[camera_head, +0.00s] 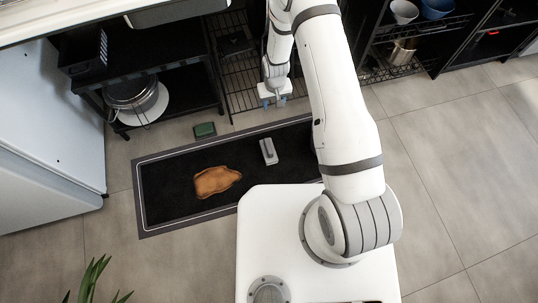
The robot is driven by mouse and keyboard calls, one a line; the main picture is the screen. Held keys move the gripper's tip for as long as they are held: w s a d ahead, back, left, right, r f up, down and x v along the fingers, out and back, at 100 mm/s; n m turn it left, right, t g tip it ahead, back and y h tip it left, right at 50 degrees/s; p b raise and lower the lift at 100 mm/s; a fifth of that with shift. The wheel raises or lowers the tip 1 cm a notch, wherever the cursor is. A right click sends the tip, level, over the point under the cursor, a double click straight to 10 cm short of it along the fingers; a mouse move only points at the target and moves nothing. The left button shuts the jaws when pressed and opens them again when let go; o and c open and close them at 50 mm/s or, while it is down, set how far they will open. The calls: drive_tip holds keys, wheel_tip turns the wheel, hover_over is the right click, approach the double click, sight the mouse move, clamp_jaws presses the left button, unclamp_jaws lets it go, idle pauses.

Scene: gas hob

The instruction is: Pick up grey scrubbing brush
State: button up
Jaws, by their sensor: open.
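The grey scrubbing brush (268,151) lies on the black mat (170,172), right of the mat's middle. Its lighter grey handle faces up. My gripper (274,101) hangs above and behind the brush, near the wire rack, with its two blue-grey fingertips pointing down. The jaws are open and apart from the brush, with nothing visible between them. My white arm reaches from the right over the mat and hides its right end.
A brown cloth-like item (216,181) lies on the mat left of the brush. A green sponge-like block (205,130) lies on the floor behind the mat. A shelf with a pot (130,92) stands at the back left. Tiled floor at right is clear.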

sight(269, 146)
drive_tip(key=shift+n, duration=0.3)
drive_tip(key=s+f+b, duration=0.1)
drive_tip(key=f, duration=0.6)
drive_tip(key=s+a+f+b, duration=0.1)
drive_tip(key=s+f+b, duration=0.1)
drive_tip(key=f, duration=0.5)
drive_tip(key=s+f+b, duration=0.1)
drive_tip(key=f+b, duration=0.1)
drive_tip(key=f, duration=0.6)
drive_tip(key=shift+s+a+f, duration=0.1)
drive_tip(key=shift+s+a, duration=0.15)
drive_tip(key=shift+a, duration=0.05)
drive_tip(key=f+b, duration=0.1)
drive_tip(key=f, duration=0.2)
drive_tip(key=f+b, duration=0.1)
drive_tip(key=f, duration=0.1)
drive_tip(key=shift+s+a+b, duration=0.2)
drive_tip(key=shift+s+b, duration=0.15)
drive_tip(key=shift+f, duration=0.5)
drive_tip(key=shift+r, duration=0.1)
drive_tip(key=shift+w, duration=0.1)
clamp_jaws()
